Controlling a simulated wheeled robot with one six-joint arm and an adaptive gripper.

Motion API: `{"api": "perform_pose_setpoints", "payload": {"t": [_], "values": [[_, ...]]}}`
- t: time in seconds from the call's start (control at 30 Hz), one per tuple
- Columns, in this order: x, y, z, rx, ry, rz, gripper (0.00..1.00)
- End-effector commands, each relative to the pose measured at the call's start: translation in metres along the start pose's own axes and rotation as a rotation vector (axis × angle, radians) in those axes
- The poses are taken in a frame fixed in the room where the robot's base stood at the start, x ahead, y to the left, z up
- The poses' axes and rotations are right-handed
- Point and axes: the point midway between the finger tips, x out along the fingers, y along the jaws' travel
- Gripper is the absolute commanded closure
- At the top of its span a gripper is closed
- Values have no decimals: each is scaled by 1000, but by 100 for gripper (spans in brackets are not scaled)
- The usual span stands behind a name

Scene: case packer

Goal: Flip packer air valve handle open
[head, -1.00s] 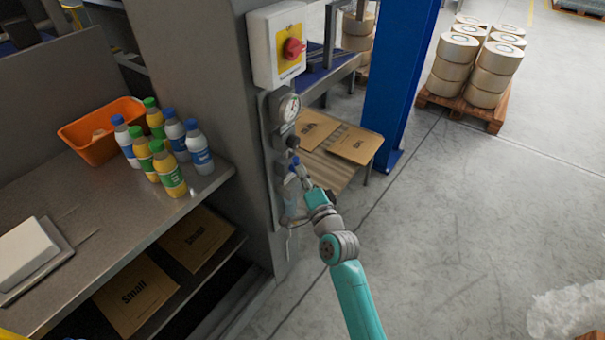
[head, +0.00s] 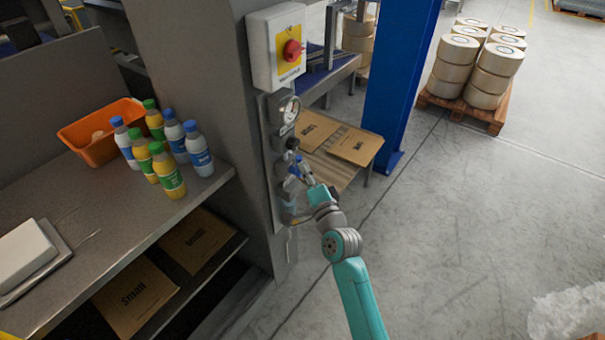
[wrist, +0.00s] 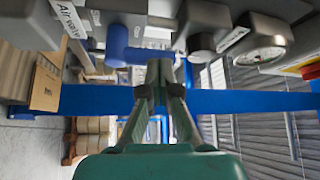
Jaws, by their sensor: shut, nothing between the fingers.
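The blue air valve handle (wrist: 118,42) is at the upper left of the middle in the wrist view, by a label reading "Air valve" (wrist: 70,17). Part of it runs right, towards my fingertips. In the head view the handle (head: 294,171) is small, on the machine column below the gauge, partly hidden by my gripper. My gripper (wrist: 159,72) is shut and empty, with its tips close beside the handle. I cannot tell whether they touch it. It also shows in the head view (head: 306,176).
The pressure gauge (head: 288,109) and the red rotary switch (head: 291,50) are above the valve on the grey column (head: 200,70). A dark knob (head: 292,144) sits just above the handle. Bottles (head: 170,175) stand on the bench to the left. Open floor lies right.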

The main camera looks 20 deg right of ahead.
Motion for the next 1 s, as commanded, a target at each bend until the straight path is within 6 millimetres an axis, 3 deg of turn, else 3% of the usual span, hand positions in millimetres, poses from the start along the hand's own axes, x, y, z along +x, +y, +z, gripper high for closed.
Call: {"api": "perform_pose_setpoints", "payload": {"t": [0.4,0.6,1.0], "values": [[-76,4,4,4,-9,11,100],[-104,4,5,5,-11,14,100],[-118,4,6,4,-12,14,100]]}}
